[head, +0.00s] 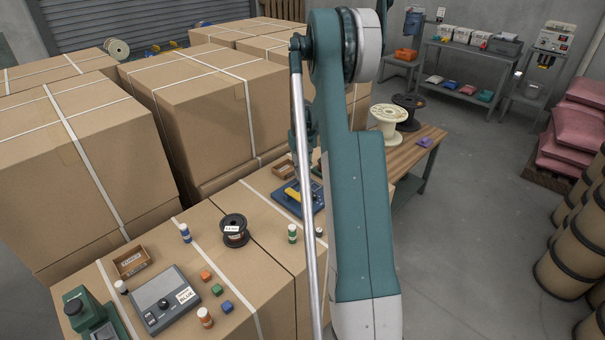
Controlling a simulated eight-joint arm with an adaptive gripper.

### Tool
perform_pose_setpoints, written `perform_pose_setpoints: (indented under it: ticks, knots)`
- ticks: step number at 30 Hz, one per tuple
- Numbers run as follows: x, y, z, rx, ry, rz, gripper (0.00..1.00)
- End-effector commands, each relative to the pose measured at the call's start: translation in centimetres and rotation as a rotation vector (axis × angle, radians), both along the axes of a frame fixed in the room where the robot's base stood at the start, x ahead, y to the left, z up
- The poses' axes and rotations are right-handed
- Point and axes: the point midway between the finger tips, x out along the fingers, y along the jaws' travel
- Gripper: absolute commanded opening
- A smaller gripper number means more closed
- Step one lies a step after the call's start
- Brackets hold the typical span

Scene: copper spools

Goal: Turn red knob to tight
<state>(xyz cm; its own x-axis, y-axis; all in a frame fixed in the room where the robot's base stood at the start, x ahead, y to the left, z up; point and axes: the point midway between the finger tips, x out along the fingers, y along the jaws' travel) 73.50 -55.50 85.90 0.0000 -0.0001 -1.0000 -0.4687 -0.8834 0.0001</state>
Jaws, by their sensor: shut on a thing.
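No red knob shows in the head view; the raised arm of mine covers the middle of the scene. A teal part of my wrist (303,130) shows just left of the upper arm, above the blue base plate. My gripper's fingers are hidden, and so is whatever lies between them.
The box top (270,235) also holds a dark spool (235,231), a small open box (132,261), a grey device (165,299), a green machine (85,312), several bottles and small blocks. Large strapped boxes (205,105) stand behind. A wooden bench (424,143) with spools stands right.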

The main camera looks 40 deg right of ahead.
Motion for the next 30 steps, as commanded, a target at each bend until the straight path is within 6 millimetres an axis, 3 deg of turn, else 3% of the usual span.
perform_pose_setpoints:
  ticks: [9, 26, 27, 30]
  knots:
    - [-0.08, 0.09, -0.04, 0.001, 0.002, -0.169, 0.05]
    - [-0.06, 0.11, -0.02, 0.002, 0.001, -0.208, 0.05]
    - [-0.06, 0.11, -0.02, 0.002, 0.001, -0.208, 0.23]
    - [-0.04, 0.09, -0.02, 0.002, 0.001, -0.208, 0.33]
